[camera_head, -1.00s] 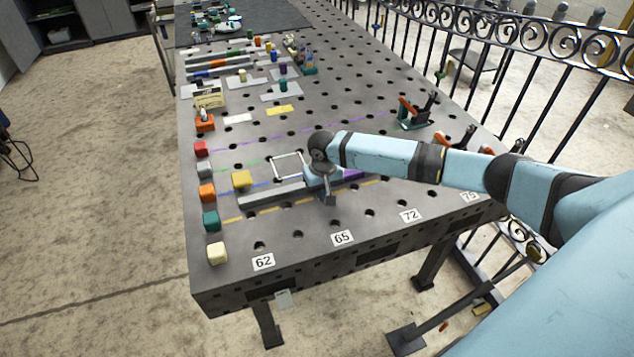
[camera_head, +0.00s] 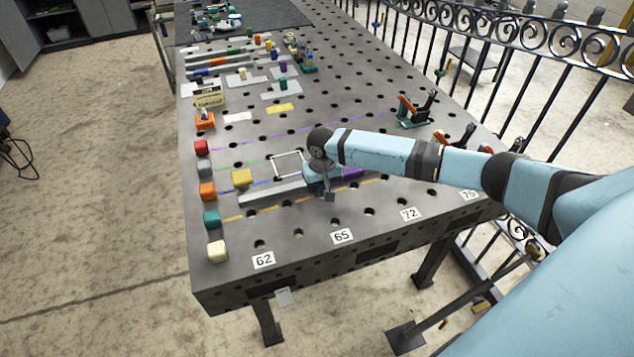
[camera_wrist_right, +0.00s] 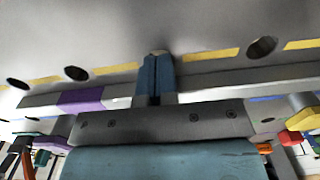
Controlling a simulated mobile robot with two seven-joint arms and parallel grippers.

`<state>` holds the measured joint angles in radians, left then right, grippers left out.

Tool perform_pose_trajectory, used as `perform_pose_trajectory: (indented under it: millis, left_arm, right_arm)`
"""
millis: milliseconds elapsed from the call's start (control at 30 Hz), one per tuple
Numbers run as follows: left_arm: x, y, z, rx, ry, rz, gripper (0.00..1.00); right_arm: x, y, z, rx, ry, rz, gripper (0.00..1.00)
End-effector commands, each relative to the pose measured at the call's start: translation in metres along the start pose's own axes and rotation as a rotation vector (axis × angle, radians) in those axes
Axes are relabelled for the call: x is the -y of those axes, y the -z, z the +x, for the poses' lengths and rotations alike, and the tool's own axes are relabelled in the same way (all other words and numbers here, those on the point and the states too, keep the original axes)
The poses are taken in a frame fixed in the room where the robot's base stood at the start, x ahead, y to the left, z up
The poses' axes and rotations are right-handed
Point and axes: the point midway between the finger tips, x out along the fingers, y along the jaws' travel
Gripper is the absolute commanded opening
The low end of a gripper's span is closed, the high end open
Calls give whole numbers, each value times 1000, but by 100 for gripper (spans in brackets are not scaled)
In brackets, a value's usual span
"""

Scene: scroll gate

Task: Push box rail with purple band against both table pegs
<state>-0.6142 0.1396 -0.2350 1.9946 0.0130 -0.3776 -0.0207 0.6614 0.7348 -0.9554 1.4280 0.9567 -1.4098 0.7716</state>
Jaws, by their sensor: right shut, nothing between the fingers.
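The box rail is a long grey bar (camera_head: 270,196) lying along the near part of the table, with a purple band (camera_head: 352,174) toward its right end. In the right wrist view the rail (camera_wrist_right: 220,80) runs across the picture, with the purple band (camera_wrist_right: 82,99) at left. My right gripper (camera_head: 329,196) is shut and empty, low at the rail between its grey left part and the band. In the wrist view its closed fingers (camera_wrist_right: 157,62) overlap the rail; I cannot tell whether they touch it. I cannot make out the table pegs. My left gripper is not in view.
A yellow block (camera_head: 242,177) stands just behind the rail's left part. A white square outline (camera_head: 290,164) lies behind the gripper. Several coloured blocks line the table's left edge, including a teal one (camera_head: 212,219). Clamps (camera_head: 415,108) stand at the right.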

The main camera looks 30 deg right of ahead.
Motion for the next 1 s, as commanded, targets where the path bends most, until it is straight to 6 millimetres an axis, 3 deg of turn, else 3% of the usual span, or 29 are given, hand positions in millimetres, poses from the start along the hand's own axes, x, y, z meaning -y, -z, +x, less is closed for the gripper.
perform_pose_trajectory:
  millis: [1000]
  left_arm:
    - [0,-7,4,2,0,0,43]
  right_arm:
    - [0,36,1,-1,0,2,0]
